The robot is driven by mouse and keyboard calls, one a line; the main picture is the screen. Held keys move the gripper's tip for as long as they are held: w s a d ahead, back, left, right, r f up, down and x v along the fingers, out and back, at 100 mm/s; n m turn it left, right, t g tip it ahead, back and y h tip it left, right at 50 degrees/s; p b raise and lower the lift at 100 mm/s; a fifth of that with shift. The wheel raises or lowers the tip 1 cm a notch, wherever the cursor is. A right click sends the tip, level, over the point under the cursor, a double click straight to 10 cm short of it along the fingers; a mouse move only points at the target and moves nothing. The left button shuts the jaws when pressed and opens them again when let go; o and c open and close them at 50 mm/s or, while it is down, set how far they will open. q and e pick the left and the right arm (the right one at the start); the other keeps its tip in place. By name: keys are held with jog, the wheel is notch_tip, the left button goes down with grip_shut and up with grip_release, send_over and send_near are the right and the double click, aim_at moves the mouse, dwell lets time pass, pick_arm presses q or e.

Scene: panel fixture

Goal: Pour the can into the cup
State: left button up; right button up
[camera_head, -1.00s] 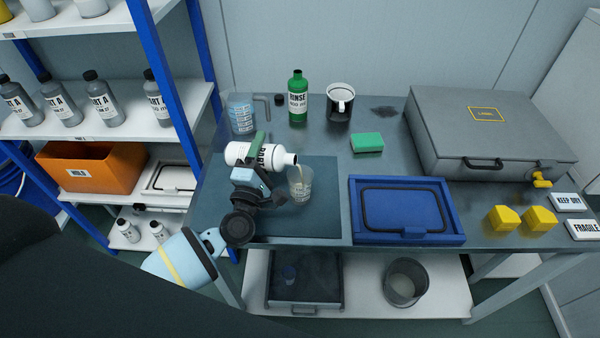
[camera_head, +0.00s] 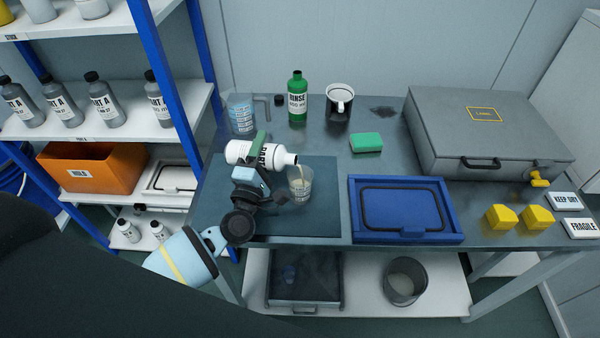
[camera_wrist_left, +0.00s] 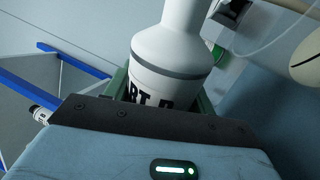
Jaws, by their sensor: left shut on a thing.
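The can is a white bottle (camera_head: 262,154) with a black-lettered label. It is tipped nearly level, its neck pointing right and slightly down, and it also shows close up in the left wrist view (camera_wrist_left: 175,55). My left gripper (camera_head: 257,150) is shut around the bottle's body and holds it above the mat. The cup is a clear beaker (camera_head: 301,187) with printed marks, upright on the mat just below the bottle's mouth. A pale stream runs from the mouth into the cup, and pale liquid shows inside. My right gripper is not in view.
A dark mat (camera_head: 325,215) lies under the cup. A grey case (camera_head: 480,125) fills the back right.

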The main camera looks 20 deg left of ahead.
pick_arm(q)
jog(key=shift+r+m+p, duration=0.4)
jog(key=shift+m, duration=0.3)
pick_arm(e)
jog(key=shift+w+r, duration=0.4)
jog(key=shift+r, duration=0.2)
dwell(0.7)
